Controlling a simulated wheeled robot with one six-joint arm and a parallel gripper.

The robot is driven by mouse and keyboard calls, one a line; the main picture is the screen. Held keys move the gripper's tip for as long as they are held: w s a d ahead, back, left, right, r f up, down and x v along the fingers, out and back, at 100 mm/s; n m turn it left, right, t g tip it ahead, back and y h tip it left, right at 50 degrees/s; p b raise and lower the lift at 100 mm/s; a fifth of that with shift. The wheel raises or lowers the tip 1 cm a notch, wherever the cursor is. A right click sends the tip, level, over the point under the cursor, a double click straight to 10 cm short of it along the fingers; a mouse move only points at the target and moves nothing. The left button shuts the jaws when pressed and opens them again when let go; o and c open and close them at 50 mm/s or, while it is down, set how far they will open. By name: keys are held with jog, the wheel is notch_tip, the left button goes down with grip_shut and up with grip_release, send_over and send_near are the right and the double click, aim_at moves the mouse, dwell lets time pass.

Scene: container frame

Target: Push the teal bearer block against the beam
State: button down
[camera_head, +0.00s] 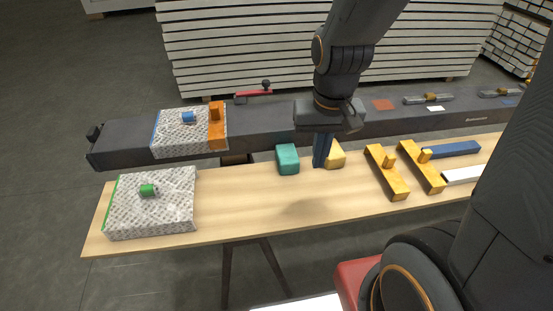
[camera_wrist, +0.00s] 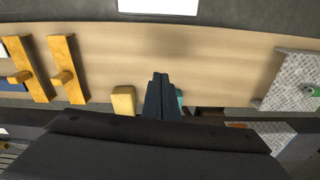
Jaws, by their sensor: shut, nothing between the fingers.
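The teal bearer block (camera_head: 288,160) sits on the wooden table, close to the front of the long dark grey beam (camera_head: 262,122). I cannot tell whether the two touch. My gripper (camera_head: 320,164) is shut and empty, pointing down, just right of the teal block and left of a yellow block (camera_head: 336,156). In the wrist view the shut fingers (camera_wrist: 160,80) hide most of the teal block; only a sliver of it (camera_wrist: 180,97) shows beside them. The yellow block (camera_wrist: 123,101) stands on the fingers' other side.
A wrapped slab with a green knob (camera_head: 172,218) lies on the table's left. Another with an orange strip (camera_head: 168,143) rests on the beam. Two yellow T-shaped pieces (camera_head: 388,180) (camera_head: 423,172) and a blue bar (camera_head: 455,149) lie right. The table front centre (camera_head: 270,205) is clear.

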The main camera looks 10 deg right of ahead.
aim_at(287, 159)
jog(key=w+a+f+m+b, duration=0.2)
jog(key=w+a+f+m, duration=0.25)
jog(key=a, duration=0.55)
jog(key=shift+g, duration=0.4)
jog(key=f, duration=0.3)
jog(key=f+p, duration=0.1)
jog(key=f, duration=0.4)
jog(key=shift+w+d+f+p, duration=0.25)
jog(key=shift+w+f+p, duration=0.05)
jog(key=shift+w+f, duration=0.1)
jog(key=shift+w+d+r+p, duration=0.1)
jog(key=shift+w+d+p, duration=0.5)
jog(key=shift+w, duration=0.5)
jog(key=shift+w+d, duration=0.45)
jog(key=shift+w, duration=0.2)
